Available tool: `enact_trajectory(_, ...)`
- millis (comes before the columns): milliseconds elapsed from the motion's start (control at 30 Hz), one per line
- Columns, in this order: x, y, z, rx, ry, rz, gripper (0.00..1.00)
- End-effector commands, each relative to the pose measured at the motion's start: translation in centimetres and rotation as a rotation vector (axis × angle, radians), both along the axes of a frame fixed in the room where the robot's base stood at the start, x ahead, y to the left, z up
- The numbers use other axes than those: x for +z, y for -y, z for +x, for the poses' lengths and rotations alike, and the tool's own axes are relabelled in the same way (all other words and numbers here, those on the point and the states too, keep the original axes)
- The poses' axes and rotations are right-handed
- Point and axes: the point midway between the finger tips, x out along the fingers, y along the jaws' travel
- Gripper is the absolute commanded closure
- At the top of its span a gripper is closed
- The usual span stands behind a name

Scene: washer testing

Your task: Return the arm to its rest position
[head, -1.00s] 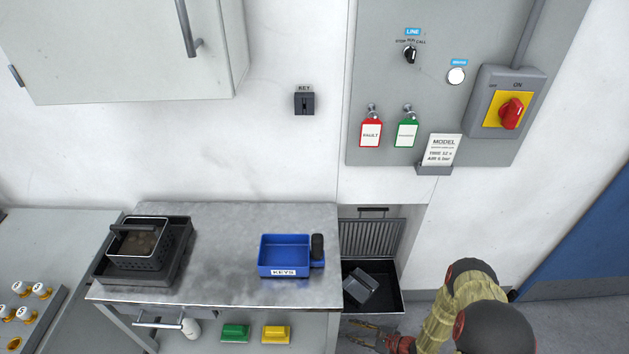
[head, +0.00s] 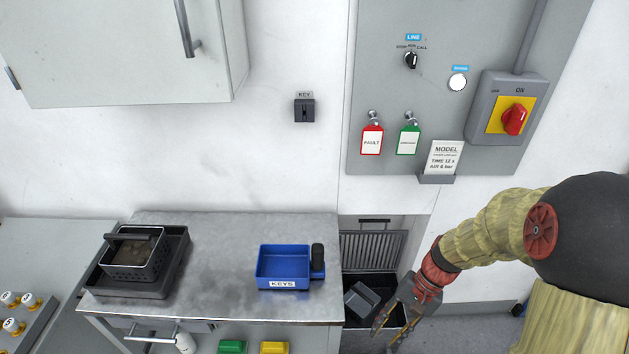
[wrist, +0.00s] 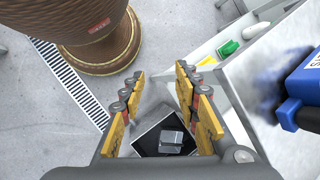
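My gripper (head: 392,328) hangs at the end of my arm, right of the steel table and in front of the black tray. In the wrist view my gripper (wrist: 157,85) has its yellow-padded fingers spread apart, with nothing between the tips. My arm bends down from the right side of the head view. A grey block-like part (head: 361,298) lies in the black tray (head: 398,285) beside the table; it also shows in the wrist view (wrist: 171,141), beyond my fingers.
The steel table (head: 220,270) bears a blue KEYS bin (head: 283,266) and a dark basket (head: 135,252). Green (head: 232,346) and yellow (head: 274,347) blocks sit below. The grey control panel (head: 420,100) with tags and a red switch (head: 514,119) is on the wall above.

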Motion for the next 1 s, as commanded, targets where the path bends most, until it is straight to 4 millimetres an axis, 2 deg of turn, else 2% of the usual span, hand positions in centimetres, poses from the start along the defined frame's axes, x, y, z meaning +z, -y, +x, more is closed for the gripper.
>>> enact_trajectory(100, 3.3, 1.0, -1.4, 0.098, 0.089, -0.094, 0.68)
enact_trajectory(500, 12.5, 3.3, -5.9, 0.355, 0.408, -0.365, 0.68)
enact_trajectory(633, 15.3, 3.1, -7.0, 0.396, 0.531, -0.426, 0.68)
enact_trajectory(833, 19.7, 1.8, -7.7, 0.406, 0.717, -0.465, 0.68)
enact_trajectory(1000, 21.4, 1.1, -8.1, 0.416, 0.796, -0.474, 0.68)
